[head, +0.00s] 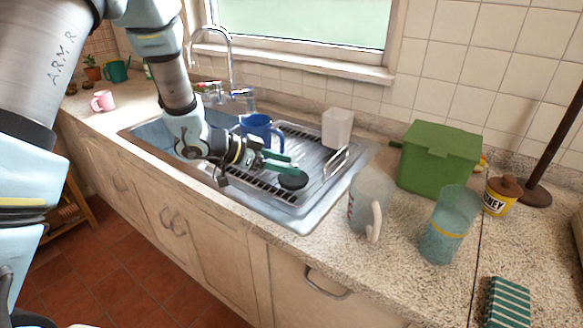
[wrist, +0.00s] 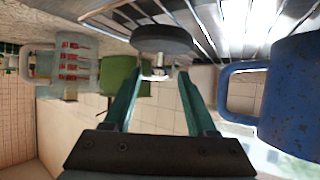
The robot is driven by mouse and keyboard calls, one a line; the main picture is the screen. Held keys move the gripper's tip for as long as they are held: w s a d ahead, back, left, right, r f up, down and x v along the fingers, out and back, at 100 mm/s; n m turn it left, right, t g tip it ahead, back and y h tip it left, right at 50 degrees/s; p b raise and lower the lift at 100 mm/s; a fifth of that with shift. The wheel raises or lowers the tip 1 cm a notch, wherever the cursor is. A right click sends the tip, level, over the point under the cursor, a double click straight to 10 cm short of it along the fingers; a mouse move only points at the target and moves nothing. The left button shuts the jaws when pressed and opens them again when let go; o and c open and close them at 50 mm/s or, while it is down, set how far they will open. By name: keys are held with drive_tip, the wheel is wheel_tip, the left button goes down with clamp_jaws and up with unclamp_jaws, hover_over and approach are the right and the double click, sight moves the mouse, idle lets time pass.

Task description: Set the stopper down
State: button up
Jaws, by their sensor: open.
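The stopper (head: 292,179) is a round black disc lying flat on the ribbed metal draining board (head: 303,140) of the sink. In the wrist view, which is upside down, the stopper (wrist: 163,40) sits against the board's ribs, with a small metal knob on its upper side. My gripper (head: 283,163) is just above and beside the stopper. In the wrist view its two green fingers (wrist: 160,74) stand apart, one on each side of the knob. Any contact with the knob is hard to tell.
A blue mug (head: 258,131) stands close behind my gripper. A whitish cup (head: 337,128) and a wire rack (head: 336,161) stand right of it on the board. A clear jug (head: 367,203), a glass (head: 448,226) and a green bin (head: 437,158) stand on the counter to the right.

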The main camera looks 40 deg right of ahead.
drive_tip(key=b+v, duration=0.1)
drive_tip(key=v, duration=0.8)
drive_tip(key=shift+a+r+b, duration=0.2)
drive_tip(key=shift+a+b, duration=0.1)
drive_tip(key=shift+a, duration=0.05)
drive_tip(key=shift+w, duration=0.15)
drive_tip(key=w+a+r+n+t+y, duration=0.1)
drive_tip(key=w+a+n+t, duration=0.5)
drive_tip(key=w, duration=0.5)
drive_tip(key=w+a+n+t+y, duration=0.2)
drive_tip(key=w+a+n+y, duration=0.1)
drive_tip(key=a, duration=0.4)
drive_tip(key=w+a+n+t+y, duration=0.2)
drive_tip(key=w+a+t, duration=0.1)
drive_tip(key=a, duration=0.5)
drive_tip(key=s+a+f+n+g+y, duration=0.1)
drive_tip(key=s+a+n+g+y, duration=0.4)
drive_tip(key=s+a+n, duration=0.4)
drive_tip(key=s+a, duration=0.6)
drive_tip(key=a, duration=0.2)
drive_tip(key=shift+s+a+f+n, duration=0.15)
drive_tip(key=shift+s+f+n, duration=0.1)
drive_tip(key=shift+f+n, duration=0.05)
